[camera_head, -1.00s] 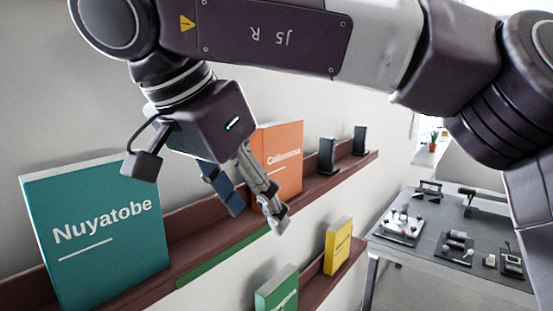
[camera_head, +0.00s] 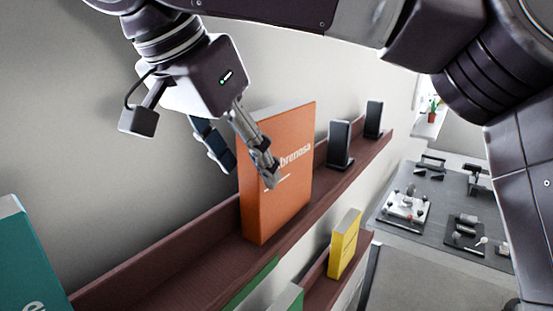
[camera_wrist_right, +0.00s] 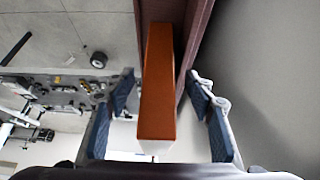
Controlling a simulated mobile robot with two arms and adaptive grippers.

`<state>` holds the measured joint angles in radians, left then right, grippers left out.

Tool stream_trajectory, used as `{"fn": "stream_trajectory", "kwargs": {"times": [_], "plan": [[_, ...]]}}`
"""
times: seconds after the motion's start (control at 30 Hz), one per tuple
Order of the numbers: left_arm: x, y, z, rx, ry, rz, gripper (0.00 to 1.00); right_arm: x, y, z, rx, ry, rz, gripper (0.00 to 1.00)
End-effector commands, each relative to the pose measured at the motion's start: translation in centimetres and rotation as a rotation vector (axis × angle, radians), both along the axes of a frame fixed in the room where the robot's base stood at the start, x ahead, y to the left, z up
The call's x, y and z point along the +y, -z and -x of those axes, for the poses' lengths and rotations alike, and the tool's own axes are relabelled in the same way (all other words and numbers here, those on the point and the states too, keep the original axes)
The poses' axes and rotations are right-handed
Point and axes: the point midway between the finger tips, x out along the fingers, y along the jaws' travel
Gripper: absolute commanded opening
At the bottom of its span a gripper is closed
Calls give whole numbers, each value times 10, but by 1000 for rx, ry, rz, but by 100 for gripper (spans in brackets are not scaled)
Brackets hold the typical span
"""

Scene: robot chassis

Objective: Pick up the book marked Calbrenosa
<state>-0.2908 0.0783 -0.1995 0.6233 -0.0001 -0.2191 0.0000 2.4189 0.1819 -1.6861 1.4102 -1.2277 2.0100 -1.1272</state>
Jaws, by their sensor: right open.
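The orange book (camera_head: 283,185) stands upright on the upper dark red shelf; its title shows as "brenosa", the first letters hidden behind a finger. My right gripper (camera_head: 246,172) is open at the book's upper left part, one finger in front of the cover and the other on the wall side. In the right wrist view the orange book (camera_wrist_right: 158,85) lies between the two spread fingers of the right gripper (camera_wrist_right: 163,117), with a gap on each side. I cannot tell whether a finger touches it. My left gripper is not in view.
The upper shelf (camera_head: 165,267) also carries a teal book (camera_head: 25,262) at left and two dark stands (camera_head: 340,145) at right. A yellow book (camera_head: 344,243) stands on the lower shelf, near a partly seen green book. A grey table (camera_head: 439,205) with small devices is at right.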

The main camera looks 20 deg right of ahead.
Motion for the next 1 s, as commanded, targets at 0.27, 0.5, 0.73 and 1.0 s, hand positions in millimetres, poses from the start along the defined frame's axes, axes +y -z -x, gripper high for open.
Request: {"fn": "stream_trajectory", "kwargs": {"times": [0.27, 0.5, 0.73, 1.0], "plan": [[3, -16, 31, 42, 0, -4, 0, -37, -2, -29, 4, 1, -2, 49], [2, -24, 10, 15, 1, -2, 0, -52, -2, -40, 4, 1, -2, 49], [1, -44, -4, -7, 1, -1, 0, -84, -3, -64, 5, 2, -3, 49], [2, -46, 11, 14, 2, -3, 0, -85, 10, -67, 2, 0, 0, 49]]}}
